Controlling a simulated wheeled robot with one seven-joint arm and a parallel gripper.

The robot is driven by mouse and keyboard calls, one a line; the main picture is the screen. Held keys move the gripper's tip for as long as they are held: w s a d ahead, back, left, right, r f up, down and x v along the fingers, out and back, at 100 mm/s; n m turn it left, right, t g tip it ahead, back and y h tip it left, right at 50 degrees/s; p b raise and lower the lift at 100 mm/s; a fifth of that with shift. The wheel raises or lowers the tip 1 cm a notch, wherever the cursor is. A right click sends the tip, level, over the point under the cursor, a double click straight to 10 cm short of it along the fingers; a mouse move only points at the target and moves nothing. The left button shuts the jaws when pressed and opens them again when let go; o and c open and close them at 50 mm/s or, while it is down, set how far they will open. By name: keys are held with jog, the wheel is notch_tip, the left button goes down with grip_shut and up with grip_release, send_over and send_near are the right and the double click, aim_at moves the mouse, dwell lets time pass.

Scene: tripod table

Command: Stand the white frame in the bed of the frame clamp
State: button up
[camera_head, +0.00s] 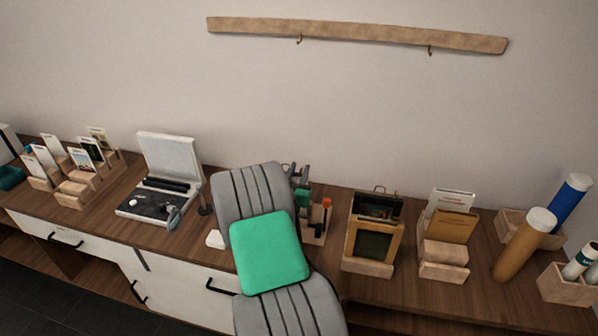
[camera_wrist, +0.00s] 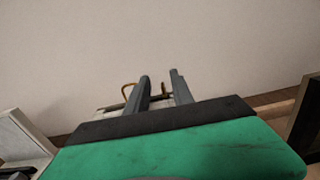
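My gripper (camera_wrist: 160,82) shows in the wrist view beyond its green body. Its two grey fingers stand apart, with bare wall between their tips, and nothing is visibly gripped. A pale object with a brass loop (camera_wrist: 128,90) lies behind the left finger; I cannot tell if it is the white frame. In the head view my arm covers the table's middle. A white corner (camera_head: 215,239) shows just left of it, too little to identify. Grey and green metal parts (camera_head: 303,195) show right behind the arm; I cannot tell whether they belong to the frame clamp or my gripper.
An orange-topped tool (camera_head: 326,203) stands beside the arm. A wooden rack with dark and wooden frames (camera_head: 370,240) is to the right, then a card holder (camera_head: 443,262) and tubes (camera_head: 522,245). An open grey case (camera_head: 170,155) and card racks (camera_head: 85,180) are left.

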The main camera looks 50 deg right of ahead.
jog(key=shift+s+a+f, duration=0.15)
jog(key=shift+a+f, duration=0.05)
jog(key=shift+a, duration=0.25)
jog(key=b+v, duration=0.2)
jog(key=v, duration=0.5)
jog(key=shift+r, duration=0.25)
jog(key=shift+d, duration=0.1)
notch_tip(320, 180, up, 9)
jog(key=p, duration=0.9)
